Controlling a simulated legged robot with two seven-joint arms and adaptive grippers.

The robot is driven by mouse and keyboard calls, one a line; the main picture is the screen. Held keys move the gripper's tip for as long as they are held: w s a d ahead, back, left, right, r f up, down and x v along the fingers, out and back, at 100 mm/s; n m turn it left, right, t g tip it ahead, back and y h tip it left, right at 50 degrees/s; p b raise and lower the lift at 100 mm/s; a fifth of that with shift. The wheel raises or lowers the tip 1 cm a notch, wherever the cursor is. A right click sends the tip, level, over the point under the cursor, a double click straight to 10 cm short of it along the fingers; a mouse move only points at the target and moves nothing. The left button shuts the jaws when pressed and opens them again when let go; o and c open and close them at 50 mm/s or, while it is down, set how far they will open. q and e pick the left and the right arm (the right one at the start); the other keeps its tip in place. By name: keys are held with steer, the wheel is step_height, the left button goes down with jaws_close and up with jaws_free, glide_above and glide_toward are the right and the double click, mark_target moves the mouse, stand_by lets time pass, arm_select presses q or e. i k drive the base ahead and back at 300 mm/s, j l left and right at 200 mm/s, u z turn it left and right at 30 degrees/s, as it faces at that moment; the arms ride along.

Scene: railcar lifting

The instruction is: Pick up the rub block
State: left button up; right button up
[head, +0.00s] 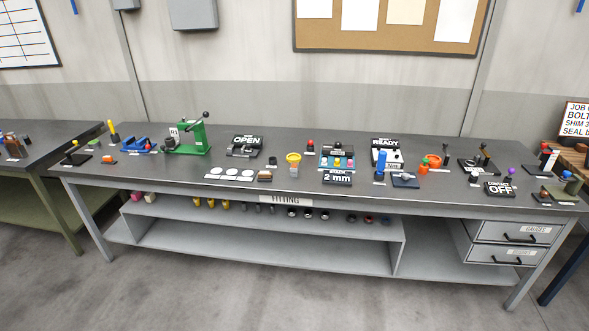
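I cannot tell for certain which item is the rub block, as the parts are small and any labels on them are unreadable. A small brown block (265,175) lies near the front edge of the grey workbench (240,138), right of several white discs (230,174). A small orange piece (108,159) lies near the bench's left end. Small brown pieces (543,195) also lie at the right end. Neither of my grippers is in view.
A green press (190,138) and blue vise (140,146) stand left on the bench. Signs (337,178) and small tools crowd the middle and right. Below are a shelf (260,240) with small parts and two drawers (515,233). Grey floor (230,300) in front is clear.

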mark_target(263, 175)
steer(key=i+j+z, duration=0.35)
steer(key=i+j, duration=0.95)
steer(key=j, duration=0.15)
